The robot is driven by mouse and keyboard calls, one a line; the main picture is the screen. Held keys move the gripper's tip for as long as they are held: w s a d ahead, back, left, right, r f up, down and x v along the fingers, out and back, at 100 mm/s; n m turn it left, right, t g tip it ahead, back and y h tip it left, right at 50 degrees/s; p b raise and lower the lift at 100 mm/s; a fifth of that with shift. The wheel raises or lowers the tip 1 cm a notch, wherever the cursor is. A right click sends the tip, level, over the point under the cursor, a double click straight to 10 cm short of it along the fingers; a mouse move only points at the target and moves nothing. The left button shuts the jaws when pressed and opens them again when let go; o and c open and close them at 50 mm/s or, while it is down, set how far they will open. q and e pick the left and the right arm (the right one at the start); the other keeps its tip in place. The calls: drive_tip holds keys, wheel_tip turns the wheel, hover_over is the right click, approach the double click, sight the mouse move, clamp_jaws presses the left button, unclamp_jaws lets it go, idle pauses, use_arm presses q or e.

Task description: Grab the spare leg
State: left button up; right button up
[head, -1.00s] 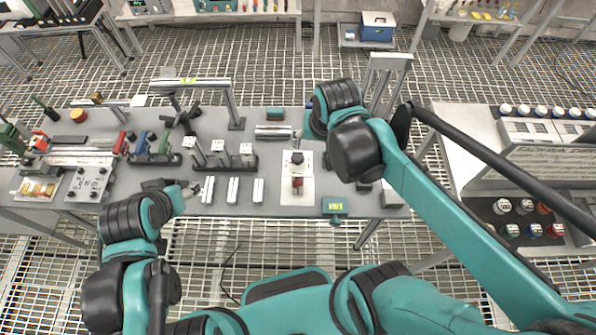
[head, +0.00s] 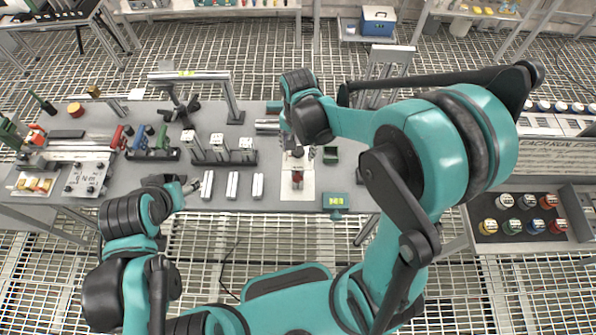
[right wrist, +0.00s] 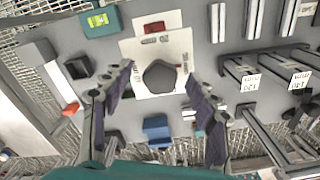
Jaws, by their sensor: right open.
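Several silver metal bars are in view and I cannot tell which one is the spare leg. Three short silver bars (head: 232,185) lie side by side at the table's front edge; they also show at the top of the right wrist view (right wrist: 250,18). My right gripper (head: 299,154) is open and empty above a white plate (head: 284,188) with a red block (head: 297,177). In the right wrist view its fingers (right wrist: 158,78) stand apart on either side of a dark knob (right wrist: 160,77) on that plate. My left gripper (head: 189,186) is beside the leftmost short bar; its jaws are too small to read.
Black stands (head: 219,150) with upright silver posts and white labels stand left of the plate. A silver cylinder (head: 267,126) lies behind it, partly hidden by my right arm. A green box (head: 335,201) sits at the front edge. A silver frame (head: 190,77) rises at the back.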

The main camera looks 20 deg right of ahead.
drive_tip(key=shift+f, duration=0.75)
clamp_jaws()
drive_tip(key=shift+r, duration=0.15)
